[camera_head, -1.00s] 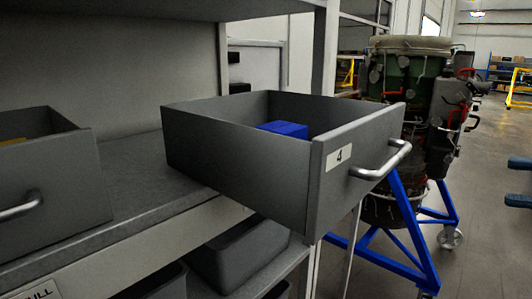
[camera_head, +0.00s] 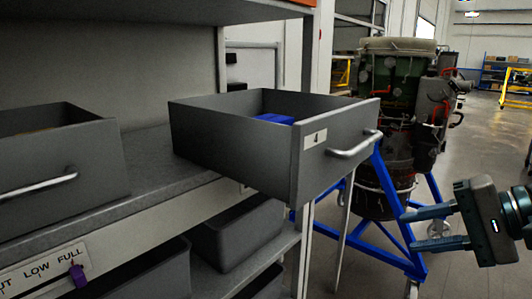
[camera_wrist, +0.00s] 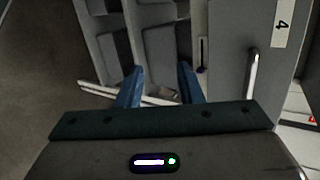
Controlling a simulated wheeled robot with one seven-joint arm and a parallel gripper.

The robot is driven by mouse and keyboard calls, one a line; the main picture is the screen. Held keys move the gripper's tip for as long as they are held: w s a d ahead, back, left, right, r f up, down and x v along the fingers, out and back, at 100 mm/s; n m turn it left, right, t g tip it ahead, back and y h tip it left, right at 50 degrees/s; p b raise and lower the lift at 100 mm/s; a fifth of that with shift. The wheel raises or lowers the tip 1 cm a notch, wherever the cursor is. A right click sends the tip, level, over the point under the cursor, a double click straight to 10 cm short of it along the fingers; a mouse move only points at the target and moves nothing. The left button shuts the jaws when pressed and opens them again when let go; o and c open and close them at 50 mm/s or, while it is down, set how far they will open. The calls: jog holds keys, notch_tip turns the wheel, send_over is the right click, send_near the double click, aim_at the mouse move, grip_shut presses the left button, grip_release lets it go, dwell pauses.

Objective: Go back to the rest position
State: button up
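My gripper (camera_head: 422,228) is at the lower right of the head view, to the right of the shelf and apart from it. Its two fingers are spread with nothing between them. In the wrist view my gripper's fingers (camera_wrist: 160,85) also stand apart and empty. The grey drawer labelled 4 (camera_head: 235,150) juts out over the shelf's front edge, with a blue object (camera_head: 275,119) inside. The drawer's front also shows at the right of the wrist view (camera_wrist: 232,60).
Another grey drawer (camera_head: 60,170) sits on the shelf (camera_head: 150,175) at left. Grey bins (camera_head: 240,232) stand on the lower shelf. A turbine (camera_head: 390,110) on a blue wheeled stand (camera_head: 400,220) is behind the drawer. Open floor (camera_head: 480,140) lies at right.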

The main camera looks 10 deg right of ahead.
jog(key=a+f+n+g+h, duration=0.1)
jog(key=a+f+n+h, duration=0.2)
jog(key=f, duration=0.4)
jog(key=a+f+n+g+h+p, duration=0.1)
jog(key=a+f+n+g+h, duration=0.1)
jog(key=a+f, duration=0.3)
jog(key=a+f+n+g+h, duration=0.1)
jog(key=a+f+n+h, duration=0.3)
jog(key=f, duration=0.5)
jog(key=shift+a, duration=0.4)
jog(key=shift+w, duration=0.1)
